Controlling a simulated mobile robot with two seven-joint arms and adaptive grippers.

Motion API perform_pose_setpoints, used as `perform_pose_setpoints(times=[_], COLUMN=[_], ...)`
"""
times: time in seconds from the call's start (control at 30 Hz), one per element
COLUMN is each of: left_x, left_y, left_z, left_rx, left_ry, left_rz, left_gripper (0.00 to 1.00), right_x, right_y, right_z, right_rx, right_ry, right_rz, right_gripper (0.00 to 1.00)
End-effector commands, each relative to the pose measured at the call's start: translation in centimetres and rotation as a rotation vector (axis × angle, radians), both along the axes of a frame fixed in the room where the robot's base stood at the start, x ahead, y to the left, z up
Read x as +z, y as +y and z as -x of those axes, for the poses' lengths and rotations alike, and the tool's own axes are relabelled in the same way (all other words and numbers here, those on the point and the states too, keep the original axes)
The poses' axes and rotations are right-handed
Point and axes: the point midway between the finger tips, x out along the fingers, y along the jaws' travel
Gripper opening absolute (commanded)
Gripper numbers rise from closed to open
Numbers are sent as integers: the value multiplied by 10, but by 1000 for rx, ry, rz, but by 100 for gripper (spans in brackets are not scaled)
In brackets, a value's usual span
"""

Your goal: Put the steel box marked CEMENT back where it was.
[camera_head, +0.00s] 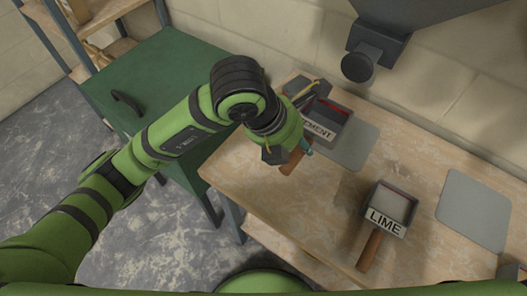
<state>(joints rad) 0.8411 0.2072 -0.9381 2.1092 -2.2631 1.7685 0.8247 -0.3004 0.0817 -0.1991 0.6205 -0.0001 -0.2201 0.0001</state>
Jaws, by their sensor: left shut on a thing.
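The steel box marked CEMENT (325,122) is an open grey scoop-like box with red inside its rim and a wooden handle (291,163). It is at the back of the wooden table, overlapping the left part of a grey mat (358,147) in the picture. I cannot tell whether it touches the table or hangs just above it. My left gripper (298,138) is over the joint of box and handle, shut on the box; the arm and gripper hide part of it. My right gripper is not visible.
A steel box marked LIME (390,205) stands front right, handle toward me. A second grey mat (473,210) lies bare at the right. A dark hopper spout (362,62) hangs above the back edge. A green cabinet (165,85) is left of the table (300,215).

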Motion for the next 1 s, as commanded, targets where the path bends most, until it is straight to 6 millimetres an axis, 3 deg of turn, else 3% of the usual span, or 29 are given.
perform_pose_setpoints(times=[0.5,0.7,1.0], left_x=[-59,-70,-106], left_y=[101,113,113], left_z=[-15,-17,-17], left_rx=[12,9,8], left_ry=[5,4,3], left_rz=[-5,-2,-1], left_gripper=[0,0,0], right_x=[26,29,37], right_y=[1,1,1], right_z=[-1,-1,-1], right_rx=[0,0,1], right_ry=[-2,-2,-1], right_rz=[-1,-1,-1], right_gripper=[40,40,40])
